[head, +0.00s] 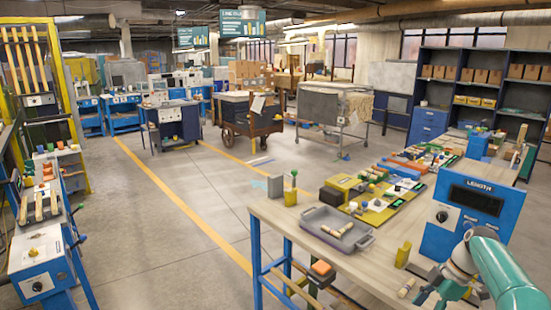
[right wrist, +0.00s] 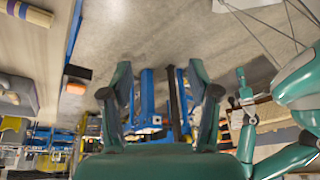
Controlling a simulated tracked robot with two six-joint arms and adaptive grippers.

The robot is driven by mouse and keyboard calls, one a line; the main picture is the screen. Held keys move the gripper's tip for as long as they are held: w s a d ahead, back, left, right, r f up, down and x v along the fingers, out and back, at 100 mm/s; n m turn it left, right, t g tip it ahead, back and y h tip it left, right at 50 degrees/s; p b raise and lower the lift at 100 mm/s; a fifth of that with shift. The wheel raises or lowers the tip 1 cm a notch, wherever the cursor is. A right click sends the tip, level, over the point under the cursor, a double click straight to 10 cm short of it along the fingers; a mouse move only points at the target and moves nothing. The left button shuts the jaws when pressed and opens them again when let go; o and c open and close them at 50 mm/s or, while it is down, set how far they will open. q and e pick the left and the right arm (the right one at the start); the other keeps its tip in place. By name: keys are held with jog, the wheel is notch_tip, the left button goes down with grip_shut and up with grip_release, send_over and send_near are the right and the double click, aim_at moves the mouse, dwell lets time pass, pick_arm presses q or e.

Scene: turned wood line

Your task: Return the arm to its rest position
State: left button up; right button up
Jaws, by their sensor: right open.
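My right arm, teal, comes in at the lower right of the head view. Its gripper (head: 432,292) is low by the right part of the wooden workbench (head: 285,222), partly cut off by the frame edge. In the right wrist view the right gripper (right wrist: 160,82) has its two teal fingers spread wide, with nothing between them. Floor and blue frame parts show beyond the fingers. My left gripper is not seen in the head view. Other teal links of mine show at the right of the right wrist view.
The bench holds a grey tray (head: 312,218) with wooden pieces, a blue LENGTH box (head: 474,200), a yellow block (head: 403,254) and a small wooden piece (head: 406,287) near the right gripper. Open floor (head: 150,240) lies left of the bench.

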jog(key=s+a+f+m, duration=0.35)
jog(key=a+f, duration=0.35)
jog(key=f, duration=0.3)
jog(key=s+a+f+m, duration=0.3)
jog(key=a+f+m, duration=0.2)
jog(key=a+f, duration=0.45)
jog(key=s+a+f+m, duration=0.2)
jog(key=s+a+m, duration=0.1)
jog(key=s, duration=0.4)
jog(key=s+a+f+m, duration=0.2)
jog(key=s+a+m, duration=0.1)
jog(key=s, duration=0.5)
jog(key=s+a+f+m, duration=0.1)
jog(key=s+a+m, duration=0.2)
jog(key=s, duration=0.5)
jog(key=shift+f, duration=0.4)
